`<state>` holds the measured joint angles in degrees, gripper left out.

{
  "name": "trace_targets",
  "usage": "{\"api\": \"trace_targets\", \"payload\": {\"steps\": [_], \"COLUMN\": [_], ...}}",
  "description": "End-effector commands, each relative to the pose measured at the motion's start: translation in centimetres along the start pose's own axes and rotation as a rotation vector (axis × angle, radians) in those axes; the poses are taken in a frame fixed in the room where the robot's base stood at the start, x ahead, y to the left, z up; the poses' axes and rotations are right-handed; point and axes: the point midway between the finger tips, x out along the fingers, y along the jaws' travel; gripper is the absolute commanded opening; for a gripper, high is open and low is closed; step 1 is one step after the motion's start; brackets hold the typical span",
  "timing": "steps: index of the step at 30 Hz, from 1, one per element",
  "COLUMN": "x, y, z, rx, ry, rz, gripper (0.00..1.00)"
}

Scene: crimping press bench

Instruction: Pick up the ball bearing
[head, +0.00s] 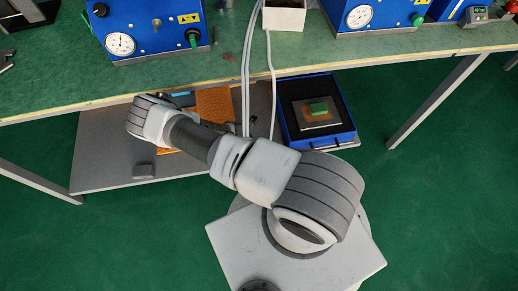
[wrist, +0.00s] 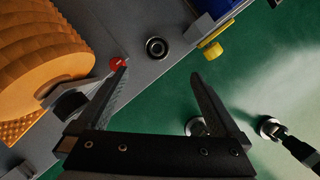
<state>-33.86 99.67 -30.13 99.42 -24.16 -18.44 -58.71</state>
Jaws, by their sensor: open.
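The ball bearing (wrist: 156,48), a small dark ring with a metallic rim, lies on the grey lower shelf (wrist: 140,72) near its edge in the wrist view. My gripper (wrist: 158,74) is open and empty. Its two dark fingers point toward the bearing, which appears beyond the fingertips and between their lines, apart from both. In the head view my arm reaches under the green bench top, and neither my gripper's fingers nor the bearing can be made out there.
A large ribbed orange roll (wrist: 45,55) and a small red-topped part (wrist: 117,62) are left of the bearing. A yellow knob (wrist: 212,50) is to its right. The bench top (head: 205,75) overhangs the shelf.

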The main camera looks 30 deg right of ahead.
Motion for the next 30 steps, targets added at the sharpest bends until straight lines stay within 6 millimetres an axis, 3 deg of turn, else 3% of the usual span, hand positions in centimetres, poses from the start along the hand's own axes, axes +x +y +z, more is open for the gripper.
{"api": "trace_targets", "payload": {"steps": [1, 9, 20, 30], "x": [1.8, 7.4, 10.3, 14.4], "y": [-0.1, 0.0, 0.1, 0.7], "z": [-0.2, -0.2, -0.1, -0.3], "rx": [0.002, 0.002, 0.003, 0.004], "ry": [0.000, 0.000, 0.000, 0.000], "rz": [-0.001, -0.001, -0.001, -0.001], "gripper": [1.00, 1.00, 1.00, 1.00]}}
